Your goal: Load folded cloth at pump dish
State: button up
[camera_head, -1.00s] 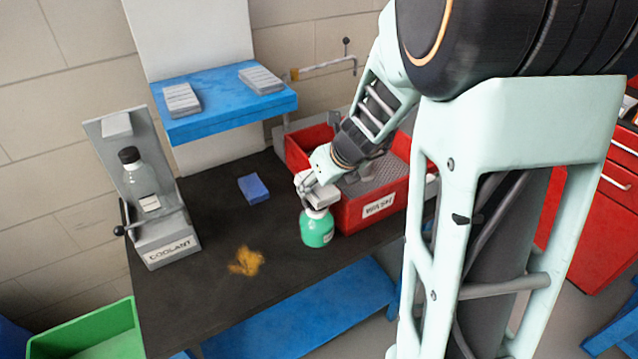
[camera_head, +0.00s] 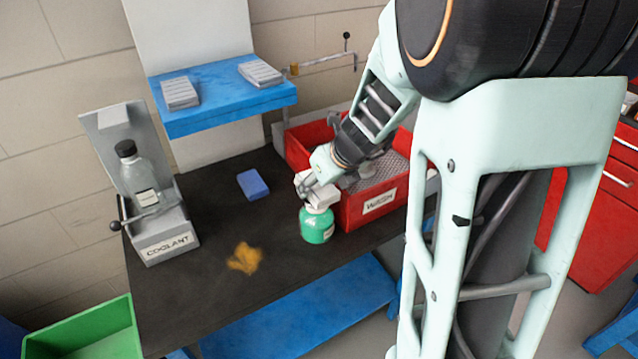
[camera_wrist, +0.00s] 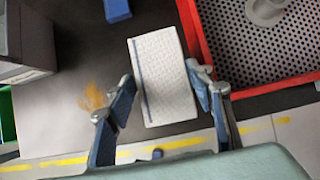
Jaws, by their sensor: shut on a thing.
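The folded cloth (camera_head: 322,195) is white and sits right at the top of the green pump dish (camera_head: 316,227) in the head view; I cannot tell whether the two touch. My gripper (camera_head: 308,189) is shut on the cloth. In the wrist view the cloth (camera_wrist: 160,78) is a flat white rectangle with a blue stripe along its left side, and my gripper's fingers (camera_wrist: 160,88) lie on either side of it. The pump dish stands upright on the dark bench, beside the red wash tub. It is hidden in the wrist view, apparently under the cloth.
The red wash tub (camera_head: 372,210) with a perforated plate stands close on the right. A blue block (camera_head: 252,184), an orange-brown stain (camera_head: 244,258) and the coolant stand (camera_head: 168,238) are to the left. A blue shelf (camera_head: 230,108) hangs behind.

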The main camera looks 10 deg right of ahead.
aim_at(319, 187)
jog(key=shift+f+b, duration=0.75)
jog(key=shift+f, duration=0.15)
dwell(0.5)
dwell(0.5)
notch_tip(319, 187, up, 7)
jog(key=p, duration=0.7)
jog(key=shift+r+p, duration=0.1)
jog(key=shift+p, duration=0.2)
dwell(0.5)
